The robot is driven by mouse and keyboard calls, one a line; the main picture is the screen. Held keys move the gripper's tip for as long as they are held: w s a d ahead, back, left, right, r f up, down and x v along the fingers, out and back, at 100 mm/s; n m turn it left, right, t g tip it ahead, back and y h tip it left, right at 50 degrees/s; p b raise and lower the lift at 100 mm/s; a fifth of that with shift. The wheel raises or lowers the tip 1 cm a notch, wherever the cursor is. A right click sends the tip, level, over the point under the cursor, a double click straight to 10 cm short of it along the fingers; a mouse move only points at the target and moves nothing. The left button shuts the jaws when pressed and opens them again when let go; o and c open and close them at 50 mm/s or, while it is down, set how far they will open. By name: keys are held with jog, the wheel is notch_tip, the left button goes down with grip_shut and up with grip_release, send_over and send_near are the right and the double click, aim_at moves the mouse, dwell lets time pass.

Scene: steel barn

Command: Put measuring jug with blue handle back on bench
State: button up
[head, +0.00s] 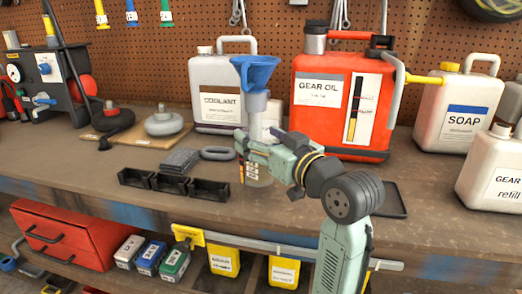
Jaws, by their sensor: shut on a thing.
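My gripper (244,146) is shut around a clear container (258,181) with yellowish marks, above the middle of the bench (290,210). The gripper hides most of the container, and I cannot tell whether its base touches the bench top. No blue handle shows on it, so I cannot confirm that it is the measuring jug. A blue funnel (255,72) stands upright above my gripper on a pale neck (257,104). I cannot tell whether this neck belongs to the held container or to something behind it.
The coolant can (215,82), red gear oil can (340,118) and soap jug (455,112) stand behind. Black bins (172,184), a grey cloth (180,161) and a grey ring (217,153) lie left. A dark tray (394,200) lies right. The front left bench top is clear.

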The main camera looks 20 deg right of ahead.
aim_at(261, 153)
jog(key=shift+f, duration=1.7)
jog(key=shift+f, duration=0.2)
jog(key=o, duration=1.9)
jog(key=shift+r, duration=0.15)
